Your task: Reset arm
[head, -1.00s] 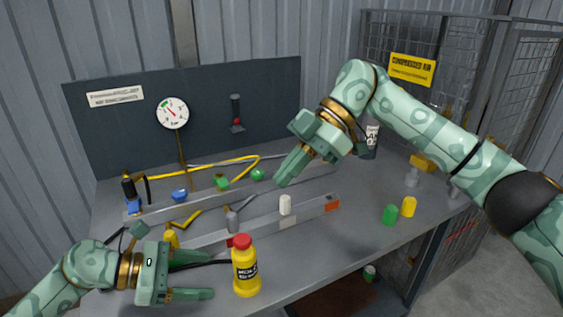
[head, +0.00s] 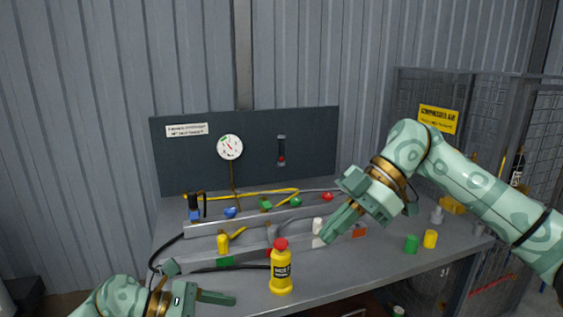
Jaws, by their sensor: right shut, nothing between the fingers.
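My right gripper (head: 330,233) is shut and empty, angled down to the left over the bench, close to a white cylinder (head: 317,226) on the front rail; whether they touch cannot be told. My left gripper (head: 225,309) is at the bottom edge, left of a yellow bottle with a red cap (head: 281,270), apart from it and empty. One left finger shows clearly; the other is cut off by the frame edge, but the fingers look spread. The yellow bottle stands upright near the bench's front edge.
The grey bench (head: 330,272) carries two rails with small coloured parts. A green cylinder (head: 411,244) and a yellow one (head: 430,239) stand at the right. A dark panel with a gauge (head: 229,147) is behind; a mesh cage (head: 480,120) stands right.

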